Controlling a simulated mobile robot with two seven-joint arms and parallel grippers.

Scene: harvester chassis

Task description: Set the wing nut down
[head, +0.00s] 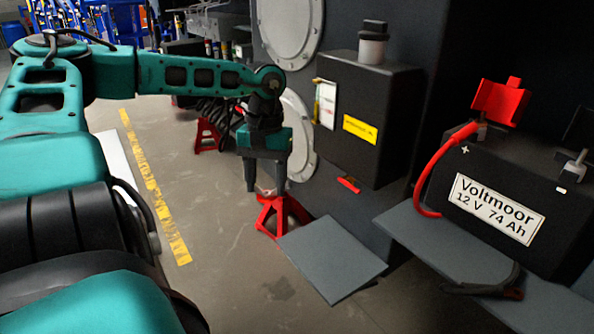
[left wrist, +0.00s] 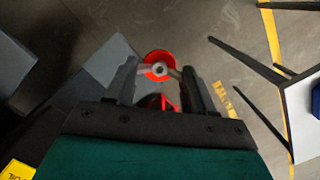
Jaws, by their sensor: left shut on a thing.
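My left gripper (head: 266,189) points down in the head view, over the floor by the chassis side. It is shut on the small grey wing nut (left wrist: 160,70), which shows between the fingertips in the left wrist view. In the head view the wing nut is too small to make out clearly. A red stand (head: 277,214) on the floor lies behind and below the fingertips; its red top (left wrist: 155,57) surrounds the nut in the left wrist view. I cannot tell any contact between them. My right gripper is not in view.
A bare grey plate (head: 332,258) juts out right of the gripper. A battery (head: 500,165) with a red terminal cover (head: 499,103) stands on a grey shelf (head: 425,240) at right. A black box (head: 368,110) with a yellow label is on the chassis. The floor at left is mostly clear.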

